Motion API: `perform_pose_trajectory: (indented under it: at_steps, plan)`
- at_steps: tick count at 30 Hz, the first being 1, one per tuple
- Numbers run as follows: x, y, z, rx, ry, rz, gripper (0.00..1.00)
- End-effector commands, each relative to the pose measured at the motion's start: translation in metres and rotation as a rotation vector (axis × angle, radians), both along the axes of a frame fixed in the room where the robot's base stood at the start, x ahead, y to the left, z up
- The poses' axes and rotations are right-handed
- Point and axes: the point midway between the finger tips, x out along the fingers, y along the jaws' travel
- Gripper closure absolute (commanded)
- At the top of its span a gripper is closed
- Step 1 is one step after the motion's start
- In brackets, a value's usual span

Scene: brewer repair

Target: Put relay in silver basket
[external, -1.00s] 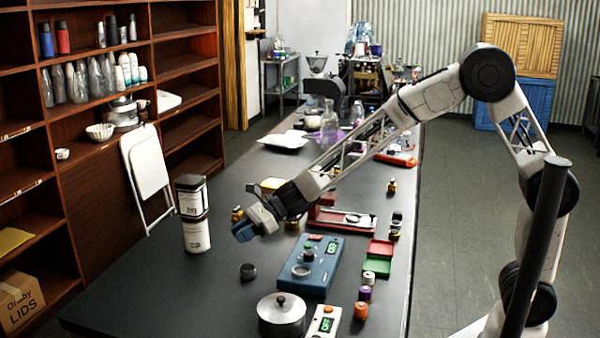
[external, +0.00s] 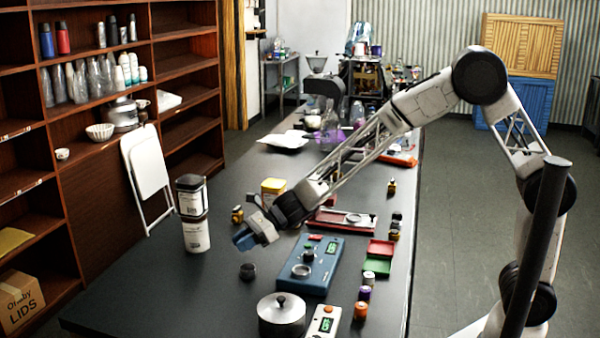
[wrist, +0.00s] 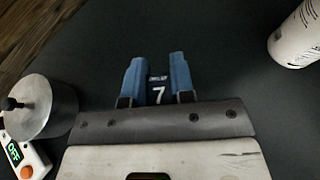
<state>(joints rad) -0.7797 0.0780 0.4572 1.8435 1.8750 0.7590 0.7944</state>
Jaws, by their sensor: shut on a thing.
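My gripper (external: 242,240) hangs above the table's left part, to the right of the black-and-white canister. In the wrist view its blue fingers (wrist: 157,75) are shut on the relay (wrist: 159,92), a small dark piece with a white 7 and a small label. The relay is hard to make out in the external view. I cannot tell for certain which thing is the silver basket.
The canister (external: 195,232) stands left of my gripper and shows in the wrist view (wrist: 301,38). A lidded silver pot (external: 282,316) is at the front, beside a white device (external: 322,322). A blue device (external: 308,265) lies to the right. Dark table (external: 190,300) is bare at front left.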

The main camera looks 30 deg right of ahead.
Motion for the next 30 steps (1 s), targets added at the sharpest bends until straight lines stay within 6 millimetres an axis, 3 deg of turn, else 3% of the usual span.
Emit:
perform_pose_trajectory:
  at_steps: [18,30]
  plan:
    - [0.0,0.0,-0.048,-0.001,0.001,0.0,1.0]
    - [0.0,0.0,-0.055,-0.001,0.0,0.0,1.0]
